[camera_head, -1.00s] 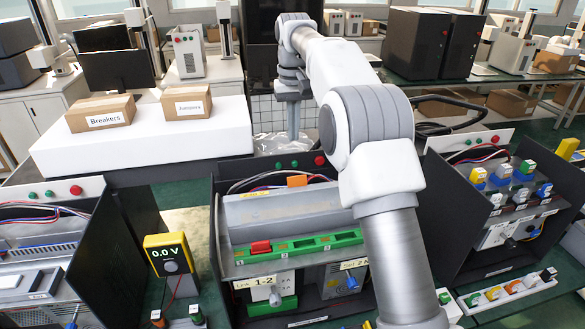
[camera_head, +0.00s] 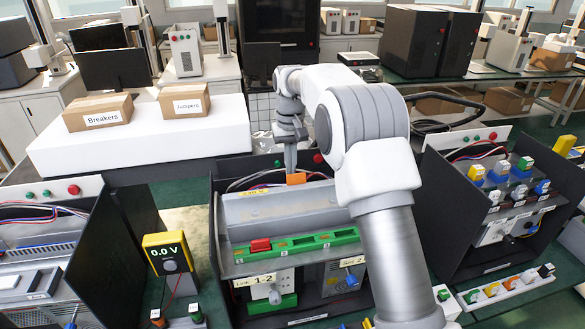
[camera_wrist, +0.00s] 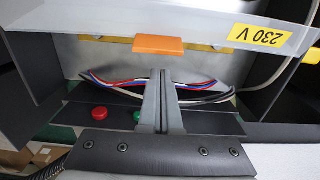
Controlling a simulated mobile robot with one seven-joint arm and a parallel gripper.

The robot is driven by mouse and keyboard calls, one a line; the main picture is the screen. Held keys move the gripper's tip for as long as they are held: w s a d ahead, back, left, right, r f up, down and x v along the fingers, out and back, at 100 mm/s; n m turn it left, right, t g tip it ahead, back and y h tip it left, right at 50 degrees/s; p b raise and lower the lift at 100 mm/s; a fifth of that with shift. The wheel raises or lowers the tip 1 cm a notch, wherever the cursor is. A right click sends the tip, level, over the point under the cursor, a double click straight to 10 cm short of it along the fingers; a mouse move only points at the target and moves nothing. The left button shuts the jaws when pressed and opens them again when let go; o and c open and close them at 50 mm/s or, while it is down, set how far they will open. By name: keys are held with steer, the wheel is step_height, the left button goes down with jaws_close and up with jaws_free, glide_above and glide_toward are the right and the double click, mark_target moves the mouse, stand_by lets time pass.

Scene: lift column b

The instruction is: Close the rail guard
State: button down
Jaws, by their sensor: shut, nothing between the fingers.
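The rail guard (camera_head: 285,207) is a long grey cover in the middle cabinet, standing behind the green rail (camera_head: 300,244). An orange tab (camera_head: 296,179) sits on its upper edge. In the wrist view the guard's pale panel (camera_wrist: 90,18) crosses the top, with the orange tab (camera_wrist: 158,45) at its edge. My gripper (camera_head: 290,167) is at the back of the guard, close to the tab. In the wrist view my gripper (camera_wrist: 161,78) is shut and empty, its tips just short of the tab; I cannot tell whether they touch.
A red block (camera_head: 260,245) sits on the green rail. Dark cabinet walls (camera_head: 236,180) flank the guard. Coloured wires (camera_wrist: 110,82) and red and green buttons (camera_wrist: 100,112) lie behind it. A yellow meter (camera_head: 168,254) stands at left. My arm covers the right part of the cabinet.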

steer(key=shift+s+d+r, duration=0.15)
steer(key=shift+s+r, duration=0.05)
steer(key=shift+s, duration=0.4)
steer(key=shift+s+d+r, duration=0.1)
steer(key=shift+s+r, duration=0.1)
steer(key=shift+s, duration=0.35)
steer(key=shift+s+f+b, duration=0.1)
steer(key=shift+s+b, duration=0.05)
steer(key=shift+b, duration=0.35)
